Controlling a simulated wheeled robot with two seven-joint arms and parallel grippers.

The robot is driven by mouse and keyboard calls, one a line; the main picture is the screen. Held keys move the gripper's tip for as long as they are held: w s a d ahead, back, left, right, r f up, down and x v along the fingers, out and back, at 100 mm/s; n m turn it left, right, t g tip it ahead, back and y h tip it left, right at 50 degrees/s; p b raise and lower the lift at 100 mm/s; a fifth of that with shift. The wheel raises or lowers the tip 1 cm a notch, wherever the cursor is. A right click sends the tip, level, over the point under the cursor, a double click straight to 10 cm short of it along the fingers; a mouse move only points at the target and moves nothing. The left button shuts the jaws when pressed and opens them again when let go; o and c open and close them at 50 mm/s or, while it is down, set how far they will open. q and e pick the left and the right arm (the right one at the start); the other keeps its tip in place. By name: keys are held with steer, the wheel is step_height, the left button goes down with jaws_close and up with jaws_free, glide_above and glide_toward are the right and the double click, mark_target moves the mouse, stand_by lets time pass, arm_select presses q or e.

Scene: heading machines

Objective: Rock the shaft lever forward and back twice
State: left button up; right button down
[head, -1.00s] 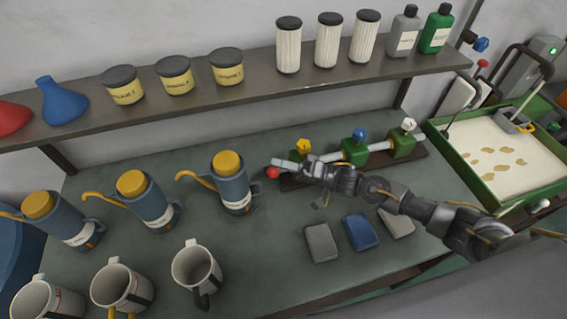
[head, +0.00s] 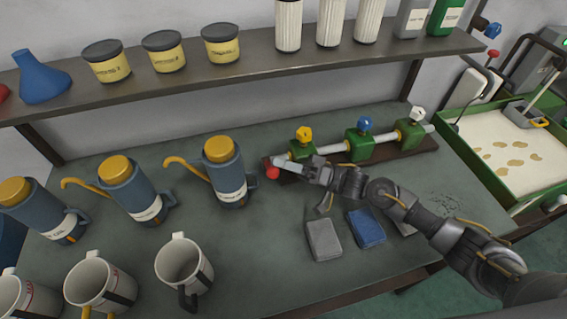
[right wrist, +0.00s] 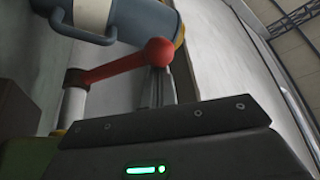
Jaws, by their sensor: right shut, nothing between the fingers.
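The shaft lever is a red arm with a round red knob (head: 272,172), at the left end of a pale shaft (head: 334,148) that runs through green blocks on a brown base. The right wrist view shows the knob (right wrist: 160,51) and its red arm (right wrist: 112,68) joined to the pale shaft end. My right gripper (head: 284,165) is shut and empty, its fingers right beside the knob. In the right wrist view the closed fingertips (right wrist: 157,80) overlap the knob's lower edge; I cannot tell whether they touch it. My left gripper is not in view.
Blue flasks with yellow lids (head: 225,168) stand left of the lever, with mugs (head: 184,268) in front. Grey and blue blocks (head: 366,229) lie below my right arm. A shelf (head: 200,78) with jars runs behind. A green sand tray (head: 478,172) is at right.

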steer(key=r+b+v, duration=0.2)
steer(key=v, duration=0.6)
steer(key=d+r+b+v, duration=0.1)
steer(key=b+v, duration=0.2)
steer(key=v, duration=0.5)
steer(key=shift+r, duration=0.35)
